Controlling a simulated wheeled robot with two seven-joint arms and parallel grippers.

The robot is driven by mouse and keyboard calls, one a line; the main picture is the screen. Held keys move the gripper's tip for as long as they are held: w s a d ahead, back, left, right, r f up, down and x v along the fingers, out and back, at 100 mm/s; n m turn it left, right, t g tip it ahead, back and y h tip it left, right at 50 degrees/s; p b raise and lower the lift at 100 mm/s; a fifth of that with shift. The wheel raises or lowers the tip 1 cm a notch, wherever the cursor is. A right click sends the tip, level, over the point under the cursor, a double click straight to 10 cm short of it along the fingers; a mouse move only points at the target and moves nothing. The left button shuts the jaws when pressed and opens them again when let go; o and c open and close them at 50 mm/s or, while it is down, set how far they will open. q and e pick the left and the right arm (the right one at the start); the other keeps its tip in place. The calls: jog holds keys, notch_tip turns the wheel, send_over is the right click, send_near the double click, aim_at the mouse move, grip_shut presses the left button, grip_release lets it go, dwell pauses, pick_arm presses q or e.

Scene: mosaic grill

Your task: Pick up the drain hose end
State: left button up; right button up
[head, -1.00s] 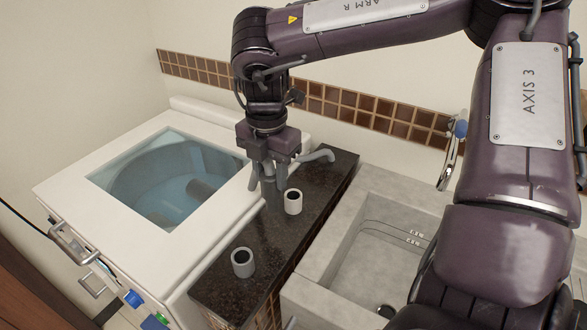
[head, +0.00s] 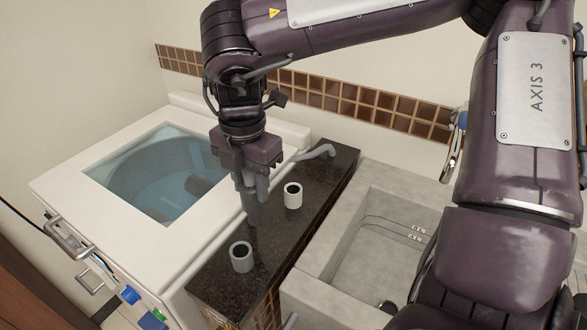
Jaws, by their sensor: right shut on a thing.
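My right gripper (head: 251,188) points down over the dark speckled counter, between the washer and the sink. It is shut on a dark grey tubular piece, the drain hose end (head: 253,212), which hangs below the fingers close above the counter. A lighter grey bent hose or pipe (head: 320,152) shows at the back of the counter; its link to the held end is hidden behind the gripper. My left gripper is not in view.
The white washer (head: 60,185) with a glass lid is left. A stone sink (head: 345,275) is right.

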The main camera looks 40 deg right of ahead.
jog(key=shift+s+a+b, duration=0.25)
jog(key=shift+a+b, duration=0.05)
jog(key=shift+a, duration=0.6)
jog(key=shift+s+a+b, duration=0.3)
jog(key=shift+a, duration=0.55)
jog(key=shift+s+a+b, duration=0.25)
jog(key=shift+a+b, duration=0.05)
jog(key=shift+a, duration=0.6)
